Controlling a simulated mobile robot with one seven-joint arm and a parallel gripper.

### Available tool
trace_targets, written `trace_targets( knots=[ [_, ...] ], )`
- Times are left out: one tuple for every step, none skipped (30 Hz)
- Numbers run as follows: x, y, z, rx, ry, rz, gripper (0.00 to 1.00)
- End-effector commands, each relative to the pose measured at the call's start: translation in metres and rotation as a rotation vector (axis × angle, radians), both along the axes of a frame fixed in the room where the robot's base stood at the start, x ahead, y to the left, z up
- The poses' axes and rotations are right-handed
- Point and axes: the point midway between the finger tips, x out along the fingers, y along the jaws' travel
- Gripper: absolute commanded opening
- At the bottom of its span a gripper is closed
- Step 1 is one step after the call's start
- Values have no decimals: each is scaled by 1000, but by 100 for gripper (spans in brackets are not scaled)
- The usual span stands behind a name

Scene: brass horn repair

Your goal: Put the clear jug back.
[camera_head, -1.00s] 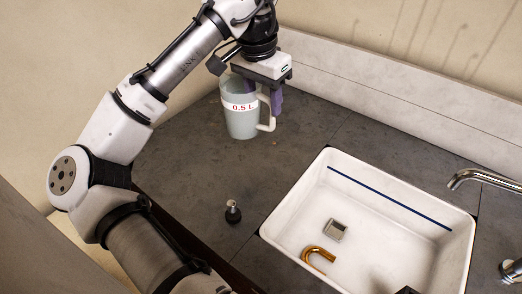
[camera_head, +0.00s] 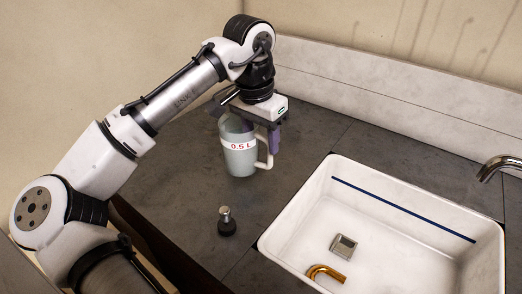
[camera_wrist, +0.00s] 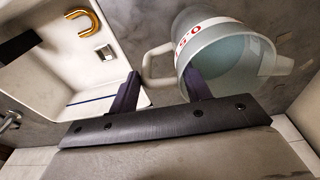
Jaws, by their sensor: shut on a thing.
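The clear jug (camera_head: 239,158) is a pale, see-through measuring jug with a white band marked "0.5 L" in red and a white handle on its right. It is upright, over the dark counter left of the sink; I cannot tell whether its base touches the counter. My gripper (camera_head: 262,128) comes from above and is shut on the jug at its handle side. In the wrist view, the jug (camera_wrist: 225,62) shows its open mouth, and the handle lies between the two dark fingers of my gripper (camera_wrist: 160,90).
A white sink (camera_head: 400,205) with a blue line inside is at the right. It holds a bent brass tube (camera_head: 325,272) and a small square metal piece (camera_head: 343,246). A tap (camera_head: 495,165) stands beyond it. A small black-based knob (camera_head: 227,222) stands on the counter (camera_head: 310,150) before the jug.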

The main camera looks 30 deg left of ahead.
Motion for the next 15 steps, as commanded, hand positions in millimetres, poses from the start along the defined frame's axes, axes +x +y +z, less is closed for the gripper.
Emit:
trace_targets(
  knots=[
    [0,0,-12,3,-1,1,0],
    [0,1,-15,2,0,1,0],
    [0,0,-17,2,-1,1,0],
    [0,0,-18,2,-1,1,0],
    [0,0,-18,1,-2,1,0],
    [0,0,-17,1,-2,1,0],
    [0,0,-17,0,-2,1,0],
    [0,0,-16,0,-2,1,0],
    [0,0,-16,0,-2,1,0],
    [0,0,-16,0,-2,1,0],
    [0,0,-16,0,-2,1,0],
    [0,0,-16,0,-2,1,0],
    [0,0,-16,0,-2,1,0],
    [0,0,-17,0,-2,0,0],
    [0,0,-19,0,-2,0,0]
  ],
)
